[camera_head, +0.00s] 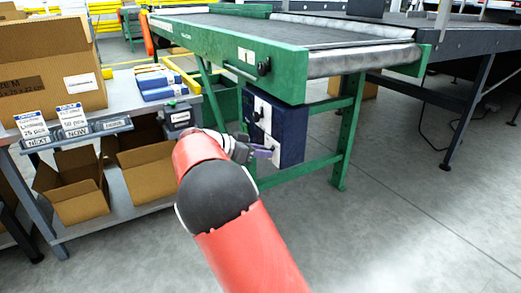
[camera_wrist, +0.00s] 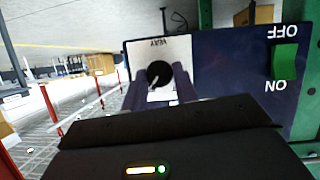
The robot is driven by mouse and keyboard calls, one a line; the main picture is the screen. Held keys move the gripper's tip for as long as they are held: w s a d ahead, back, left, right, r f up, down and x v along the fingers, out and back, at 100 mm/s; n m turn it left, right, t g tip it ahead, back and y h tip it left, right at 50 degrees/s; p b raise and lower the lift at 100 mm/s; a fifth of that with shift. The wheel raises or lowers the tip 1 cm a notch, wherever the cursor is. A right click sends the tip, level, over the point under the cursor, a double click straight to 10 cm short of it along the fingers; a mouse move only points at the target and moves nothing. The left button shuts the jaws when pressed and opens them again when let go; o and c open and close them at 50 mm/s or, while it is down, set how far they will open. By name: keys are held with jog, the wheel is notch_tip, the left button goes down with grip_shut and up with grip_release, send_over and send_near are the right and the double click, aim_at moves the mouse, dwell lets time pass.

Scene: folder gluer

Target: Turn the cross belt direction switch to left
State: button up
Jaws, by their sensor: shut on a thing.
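A dark blue control box (camera_head: 291,135) hangs under the green-framed conveyor belt. In the wrist view the box (camera_wrist: 226,75) appears upside down. A white plate (camera_wrist: 176,46) on it carries a round black knob (camera_wrist: 159,72) with a pale pointer mark, the direction switch; the lettering is only partly readable. My gripper (camera_head: 266,150) is at the box's front face. In the wrist view my gripper (camera_wrist: 160,90) has its two fingers on either side of the knob, shut on it. The fingers and gripper body hide the plate's lower part.
A green rocker switch (camera_wrist: 286,62) marked ON and OFF sits beside the plate on the same box. The green conveyor frame (camera_head: 230,55) is just above. A grey shelf table (camera_head: 133,85) with cardboard boxes (camera_head: 80,185) stands at left. The floor at right is clear.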

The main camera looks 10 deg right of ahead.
jog(key=shift+w+a+f+n+g+h+p, duration=0.15)
jog(key=shift+n+g+h+p, duration=0.7)
jog(key=shift+n+p, duration=1.15)
jog(key=shift+w+f+n+g+h+p, duration=0.15)
jog(key=shift+n+g+h+p, duration=0.65)
jog(key=shift+n+p, duration=1.15)
jog(key=shift+w+a+f+n+g+h+p, duration=0.15)
jog(key=shift+n+g+h+p, duration=0.7)
jog(key=shift+n+p, duration=1.15)
jog(key=shift+d+n+b, duration=0.1)
jog(key=shift+n+b, duration=0.3)
jog(key=shift+n, duration=0.15)
jog(key=o, duration=0.9)
jog(key=shift+o, duration=0.2)
jog(key=a, duration=0.7)
jog(key=shift+w+a+b, duration=0.25)
jog(key=shift+a+b, duration=0.1)
jog(key=shift+a, duration=0.05)
